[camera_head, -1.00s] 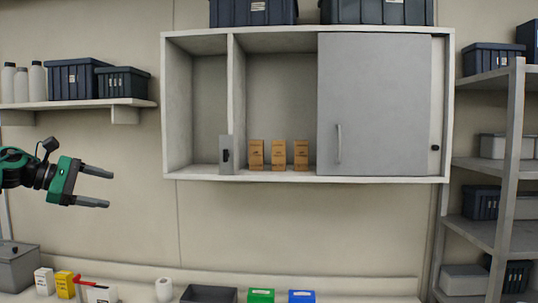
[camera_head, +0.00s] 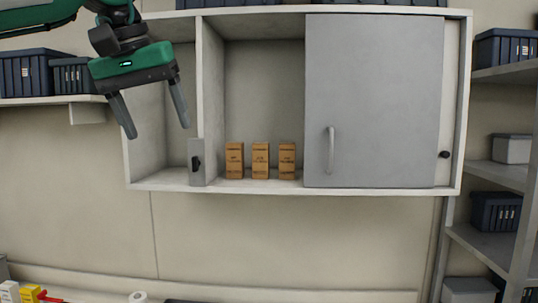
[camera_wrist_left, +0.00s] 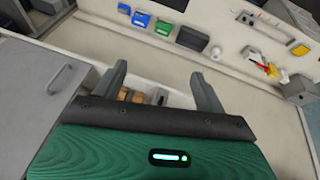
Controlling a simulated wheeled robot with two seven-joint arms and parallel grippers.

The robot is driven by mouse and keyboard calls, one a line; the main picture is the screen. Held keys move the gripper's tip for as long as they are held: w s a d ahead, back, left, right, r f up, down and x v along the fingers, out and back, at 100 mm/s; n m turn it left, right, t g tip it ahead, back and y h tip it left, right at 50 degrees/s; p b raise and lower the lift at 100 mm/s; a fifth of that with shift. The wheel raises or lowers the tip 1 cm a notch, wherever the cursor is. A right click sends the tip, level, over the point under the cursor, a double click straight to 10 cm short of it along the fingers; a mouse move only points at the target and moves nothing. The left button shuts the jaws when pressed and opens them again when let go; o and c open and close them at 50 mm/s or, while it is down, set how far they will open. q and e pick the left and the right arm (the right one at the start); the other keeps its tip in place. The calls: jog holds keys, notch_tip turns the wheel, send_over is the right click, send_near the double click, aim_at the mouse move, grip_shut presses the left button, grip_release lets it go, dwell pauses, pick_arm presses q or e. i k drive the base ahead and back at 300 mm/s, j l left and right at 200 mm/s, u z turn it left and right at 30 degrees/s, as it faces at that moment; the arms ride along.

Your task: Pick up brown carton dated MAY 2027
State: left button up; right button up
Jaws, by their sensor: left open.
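Three brown cartons stand upright in a row on the wall cabinet's open shelf in the head view: a left one (camera_head: 234,160), a middle one (camera_head: 260,161) and a right one (camera_head: 287,161). Their printed dates are too small to read, so I cannot tell which says MAY 2027. My left gripper (camera_head: 154,119) is open and empty, up and to the left of the cartons, fingers pointing down. In the left wrist view, brown carton tops (camera_wrist_left: 130,95) show between the open fingers (camera_wrist_left: 162,88), partly hidden by the gripper body. My right gripper is not in view.
The cabinet's grey sliding door (camera_head: 374,100) covers the right part. Bins and small items lie on the counter below.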

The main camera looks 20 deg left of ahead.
aim_at(260, 150)
jog(key=i, duration=1.45)
